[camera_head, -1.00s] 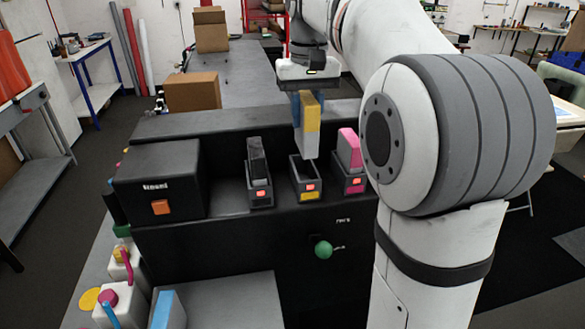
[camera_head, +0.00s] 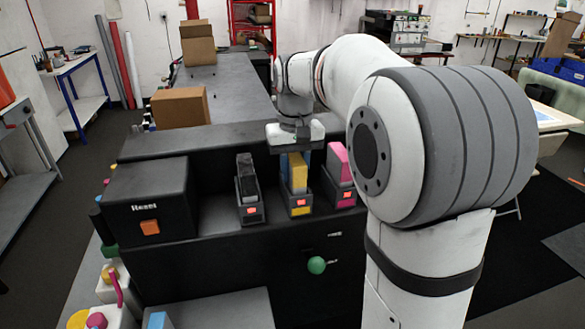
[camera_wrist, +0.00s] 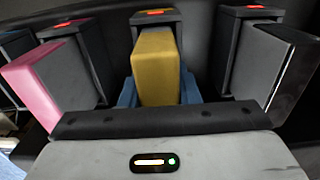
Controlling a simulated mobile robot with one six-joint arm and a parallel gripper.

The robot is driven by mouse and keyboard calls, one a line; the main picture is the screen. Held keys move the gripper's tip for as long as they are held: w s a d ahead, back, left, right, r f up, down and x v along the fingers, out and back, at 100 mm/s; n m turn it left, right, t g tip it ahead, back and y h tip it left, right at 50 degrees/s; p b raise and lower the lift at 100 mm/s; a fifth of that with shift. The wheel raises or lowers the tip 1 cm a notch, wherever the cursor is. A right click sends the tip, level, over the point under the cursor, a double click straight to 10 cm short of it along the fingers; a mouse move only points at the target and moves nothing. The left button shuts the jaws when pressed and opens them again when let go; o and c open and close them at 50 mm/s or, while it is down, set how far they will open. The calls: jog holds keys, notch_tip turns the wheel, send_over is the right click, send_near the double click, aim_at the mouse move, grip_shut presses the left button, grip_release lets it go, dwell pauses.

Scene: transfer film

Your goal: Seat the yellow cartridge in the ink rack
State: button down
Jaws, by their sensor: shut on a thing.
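The yellow cartridge (camera_head: 298,172) stands upright with its lower part inside the middle bay (camera_head: 300,205) of the ink rack, which has a yellow label and a lit red light. In the wrist view the yellow cartridge (camera_wrist: 156,66) is between the blue fingers of my gripper (camera_wrist: 157,94). My gripper (camera_head: 292,168) is shut on its upper part from above in the head view. The bottom of the cartridge is hidden inside the bay, so I cannot tell how deep it sits.
A black cartridge (camera_head: 246,176) stands in the bay to the left and a pink cartridge (camera_head: 339,164) in the bay to the right, both close by. A black Reset box (camera_head: 150,200) with an orange button is further left. A green knob (camera_head: 316,265) sticks out below.

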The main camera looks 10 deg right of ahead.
jog(key=shift+f, duration=0.2)
jog(key=c, duration=1.1)
grip_release()
jog(key=shift+r, duration=0.1)
notch_tip(320, 180, up, 12)
jog(key=shift+r, duration=0.15)
jog(key=s+f+t, duration=0.1)
jog(key=s+f, duration=0.5)
jog(key=s, duration=0.1)
jog(key=s+f+t, duration=0.1)
jog(key=s+f, duration=0.5)
jog(key=s, duration=0.1)
jog(key=s+f+t, duration=0.1)
jog(key=s+f, duration=0.6)
jog(key=shift+s+a+t, duration=0.2)
jog(key=shift+s+t, duration=0.1)
jog(key=shift+s, duration=0.1)
